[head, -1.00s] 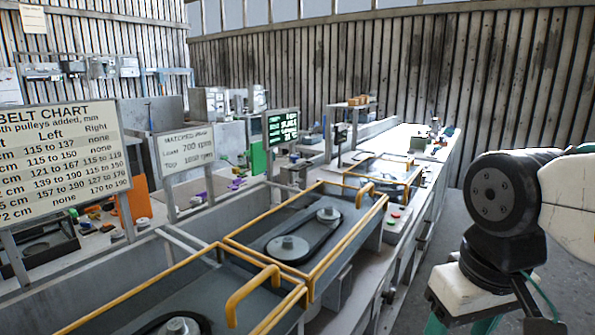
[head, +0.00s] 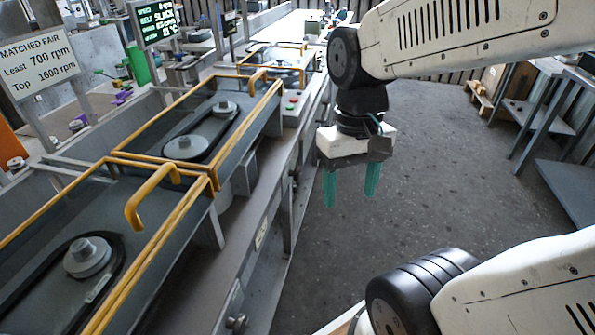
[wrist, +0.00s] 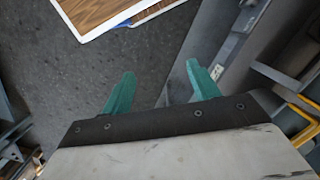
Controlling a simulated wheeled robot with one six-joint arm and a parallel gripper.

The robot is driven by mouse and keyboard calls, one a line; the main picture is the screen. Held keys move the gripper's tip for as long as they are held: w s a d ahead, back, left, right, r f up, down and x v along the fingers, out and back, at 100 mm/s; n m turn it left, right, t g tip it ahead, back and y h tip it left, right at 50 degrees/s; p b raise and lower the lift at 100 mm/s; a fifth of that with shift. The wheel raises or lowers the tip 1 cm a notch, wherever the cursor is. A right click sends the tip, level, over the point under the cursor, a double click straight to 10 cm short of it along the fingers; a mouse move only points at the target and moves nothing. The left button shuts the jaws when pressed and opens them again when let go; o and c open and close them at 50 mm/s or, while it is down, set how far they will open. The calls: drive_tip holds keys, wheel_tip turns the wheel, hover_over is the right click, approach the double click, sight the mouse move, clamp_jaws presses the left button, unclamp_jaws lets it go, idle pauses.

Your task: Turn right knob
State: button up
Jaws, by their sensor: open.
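My gripper (head: 350,194) hangs fingers down over the floor in the head view, right of the bench front and apart from it. Its two teal fingers are spread with nothing between them; they also show in the wrist view (wrist: 160,72) above bare floor. A small dark round knob-like part (head: 236,322) sits low on the bench front at the bottom of the head view. Another small dark part (head: 293,173) shows farther along the front, too small to make out. I cannot tell which is the right knob.
The long grey bench (head: 262,195) carries belt-and-pulley bays with yellow guard rails (head: 188,200). A control box (head: 292,103) has red and green buttons. A sign (head: 38,68) and a lit display (head: 155,20) stand behind. Open floor (head: 440,170) lies right, before a grey table (head: 570,190).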

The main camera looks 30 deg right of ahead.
drive_tip(key=w+d+f+m+g+y, duration=0.2)
drive_tip(key=w+f+m+y, duration=0.35)
drive_tip(key=f+y, duration=0.2)
drive_tip(key=m+t+y, duration=0.5)
drive_tip(key=m+t, duration=1.1)
approach(299, 173)
drive_tip(key=x, duration=0.8)
drive_tip(key=shift+w+a+f, duration=0.1)
drive_tip(key=shift+w+f, duration=0.05)
drive_tip(key=shift+w, duration=0.2)
drive_tip(key=c, duration=1)
